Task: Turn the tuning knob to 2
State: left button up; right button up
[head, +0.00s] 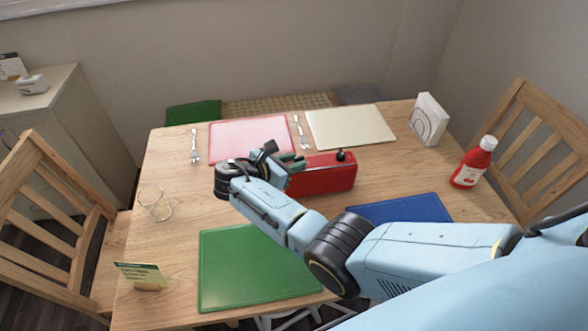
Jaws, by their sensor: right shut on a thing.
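A red radio (328,174) stands near the middle of the wooden table. A dark round knob (341,156) shows on its top right, clear of my gripper. My right gripper (282,160) is at the radio's left end, shut on what appears to be the tuning knob there. The gripper and wrist hide that knob, so its pointer and the number it stands at cannot be read. A greenish part (293,158) shows beside the fingers. My left gripper is out of view.
Around the radio lie a pink mat (250,138), a cream mat (350,126), a blue mat (400,210) and a green mat (235,270). A red bottle (474,165), a white napkin holder (430,120), a glass (155,203) and a small card (143,276) stand on the table (180,240).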

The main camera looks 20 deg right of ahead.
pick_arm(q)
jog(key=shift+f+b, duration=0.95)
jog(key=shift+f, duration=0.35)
pick_arm(e)
jog(key=shift+w+f+m+g, duration=0.1)
jog(key=shift+w+m+g, duration=0.1)
jog(key=shift+m+g, duration=0.8)
jog(key=o, duration=1)
